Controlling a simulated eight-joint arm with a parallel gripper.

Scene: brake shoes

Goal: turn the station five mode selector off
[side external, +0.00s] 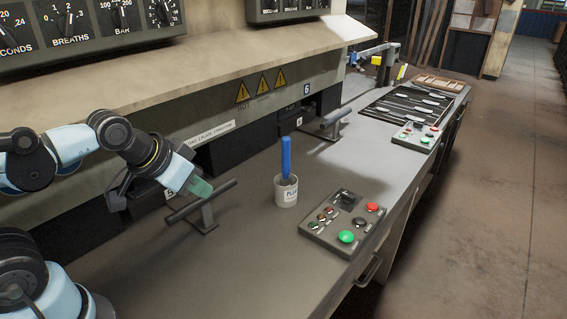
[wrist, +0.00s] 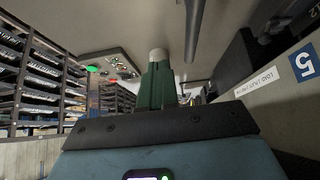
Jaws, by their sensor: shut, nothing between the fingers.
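My gripper (side external: 201,188) has green fingers and is shut and empty. It is above the bench at the left, beside a grey T-shaped handle bar (side external: 200,203). In the wrist view the green fingers (wrist: 157,86) are together. A grey control box (side external: 343,222) lies on the bench to the right, well apart from my gripper. It carries a green button, a red button, a dark part at its back and several small controls. It also shows in the wrist view (wrist: 112,63). The mode selector's setting is too small to read. A blue 5 label (wrist: 304,62) shows on the machine in the wrist view.
A white cup (side external: 286,192) with a blue-handled tool (side external: 286,158) stands between my gripper and the box. A second control box (side external: 416,137) and a tool tray (side external: 402,107) are farther back. The machine's shelf (side external: 200,72) overhangs the bench.

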